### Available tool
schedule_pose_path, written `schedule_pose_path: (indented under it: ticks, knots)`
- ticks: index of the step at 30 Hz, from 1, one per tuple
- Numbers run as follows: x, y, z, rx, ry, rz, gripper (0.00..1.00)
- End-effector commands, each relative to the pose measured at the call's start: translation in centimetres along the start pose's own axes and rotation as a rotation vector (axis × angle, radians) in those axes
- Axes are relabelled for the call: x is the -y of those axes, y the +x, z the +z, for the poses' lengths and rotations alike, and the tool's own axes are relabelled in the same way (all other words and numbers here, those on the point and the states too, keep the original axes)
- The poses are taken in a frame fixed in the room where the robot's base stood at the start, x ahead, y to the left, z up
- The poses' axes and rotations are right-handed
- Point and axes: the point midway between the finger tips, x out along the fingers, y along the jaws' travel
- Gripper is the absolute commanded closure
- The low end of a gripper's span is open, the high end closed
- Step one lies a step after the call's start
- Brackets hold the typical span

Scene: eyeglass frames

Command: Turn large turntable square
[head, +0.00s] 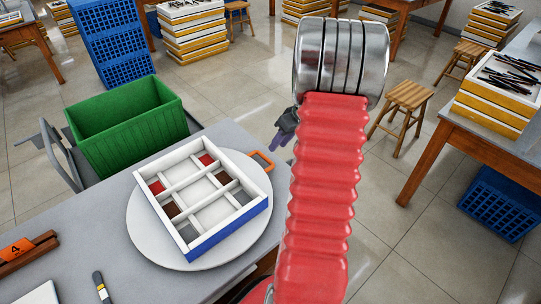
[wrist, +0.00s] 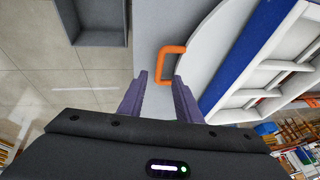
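The large turntable is a pale round disc (head: 142,228) on the grey table, and part of it shows in the wrist view (wrist: 201,60). A white divided tray with a blue side (head: 232,226) sits on it, turned at an angle to the table edges; its blue side shows in the wrist view (wrist: 240,58). An orange loop handle (head: 262,161) is at the turntable's rim, also in the wrist view (wrist: 161,66). My gripper (wrist: 160,78) is open, its purple fingers pointing at the handle. In the head view my gripper (head: 283,130) is partly hidden by my red arm.
A green bin (head: 130,125) stands behind the table (head: 60,225). A dark grey open box (wrist: 93,40) shows at the upper left of the wrist view. An orange block marked 4 (head: 22,250) and a small dark-handled tool (head: 101,287) lie at the left.

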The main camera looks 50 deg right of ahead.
Motion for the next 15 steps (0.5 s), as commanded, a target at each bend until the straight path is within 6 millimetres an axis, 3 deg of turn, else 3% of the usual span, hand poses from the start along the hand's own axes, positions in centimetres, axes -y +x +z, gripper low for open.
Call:
schedule_pose_path:
  ticks: [15]
  knots:
    - [0.0,7.6,0.0,0.000,0.000,-0.001,0.69]
